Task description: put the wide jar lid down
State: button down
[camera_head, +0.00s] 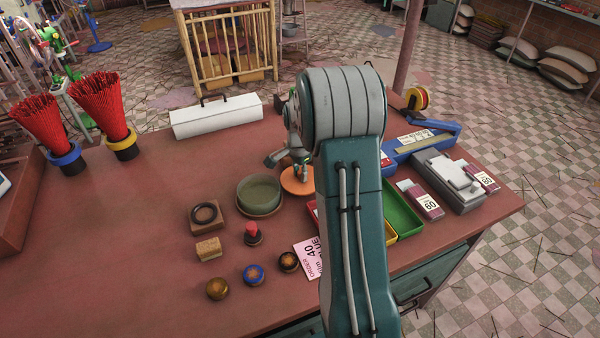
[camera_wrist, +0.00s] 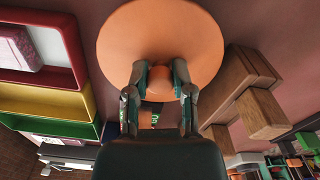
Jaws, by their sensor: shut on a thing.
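The wide jar lid is an orange disc (camera_head: 297,181) just right of the round green jar (camera_head: 259,193) in the head view. In the wrist view the lid (camera_wrist: 160,40) fills the top middle, with a round knob at its centre. My gripper (camera_wrist: 160,82) is shut on that knob, one finger on each side. In the head view my gripper (camera_head: 303,167) is partly hidden behind my arm. The lid looks roughly level, but I cannot tell whether it touches the table. The jar stands open, without a lid on it.
Left of the jar are a wooden block with a dark ring (camera_head: 205,215), a cork block (camera_head: 208,248) and a red-topped stamp (camera_head: 252,233). Small round pots and a pink order card (camera_head: 308,258) lie in front. Trays, including a green one (camera_head: 402,215), stand right. The table's left is clear.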

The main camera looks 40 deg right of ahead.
aim_at(299, 172)
jog(key=shift+f, duration=0.4)
jog(key=shift+c, duration=2.4)
grip_release()
notch_tip(299, 172, up, 12)
jog(key=s+a+r+n+t, duration=0.1)
jog(key=s+a+r+n, duration=0.3)
jog(key=a+r, duration=0.3)
jog(key=s+a+r+n+t, duration=0.1)
jog(key=s+a+n+t, duration=0.1)
jog(key=s+a+n, duration=0.4)
jog(key=s+a+r+n+t, duration=0.1)
jog(key=s+a+n+t, duration=0.1)
jog(key=s+a+n, duration=0.5)
jog(key=s+a, duration=0.3)
jog(key=s, duration=0.4)
jog(key=shift+s+r+t, duration=0.15)
jog(key=shift+r+t, duration=0.15)
jog(key=shift+r, duration=0.1)
